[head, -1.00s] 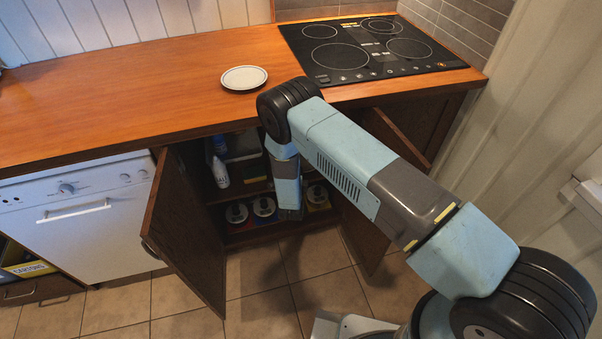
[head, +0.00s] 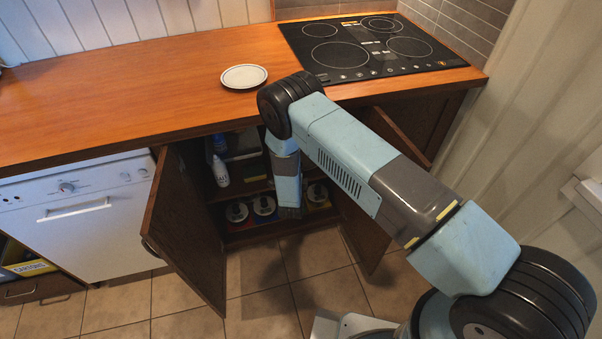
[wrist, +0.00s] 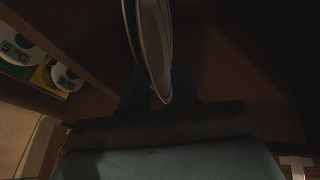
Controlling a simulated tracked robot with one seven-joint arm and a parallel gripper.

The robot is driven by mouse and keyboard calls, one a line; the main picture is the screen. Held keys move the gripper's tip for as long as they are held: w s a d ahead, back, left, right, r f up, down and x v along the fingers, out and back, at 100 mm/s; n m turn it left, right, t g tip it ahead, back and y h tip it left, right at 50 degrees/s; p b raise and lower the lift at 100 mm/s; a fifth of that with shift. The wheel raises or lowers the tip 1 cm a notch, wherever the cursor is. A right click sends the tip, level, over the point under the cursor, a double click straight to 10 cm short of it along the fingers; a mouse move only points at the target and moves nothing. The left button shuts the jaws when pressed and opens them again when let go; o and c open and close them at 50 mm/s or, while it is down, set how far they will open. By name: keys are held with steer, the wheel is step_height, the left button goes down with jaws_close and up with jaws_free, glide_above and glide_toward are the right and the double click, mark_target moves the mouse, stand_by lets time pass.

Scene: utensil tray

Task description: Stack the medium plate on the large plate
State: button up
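A white plate (head: 244,77) with a thin dark ring lies flat and empty on the wooden counter, left of the cooktop. In the wrist view, pale dishware (wrist: 152,45), seemingly more than one plate, stands nearly edge-on in the dark cabinet. I cannot tell which is the medium or the large plate. My gripper (wrist: 160,85) is inside the cabinet, its fingers apart on either side of the lower rim. Whether they press on it is too dark to tell.
The open left cabinet door (head: 185,230) and the right door (head: 365,225) flank my arm. A white bottle (head: 220,171) and several round-topped containers (head: 264,206) stand on the shelves. The cooktop (head: 370,47) is at the right; the counter's left is clear.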

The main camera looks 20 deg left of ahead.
steer(key=v, duration=1.1)
steer(key=shift+s, duration=0.35)
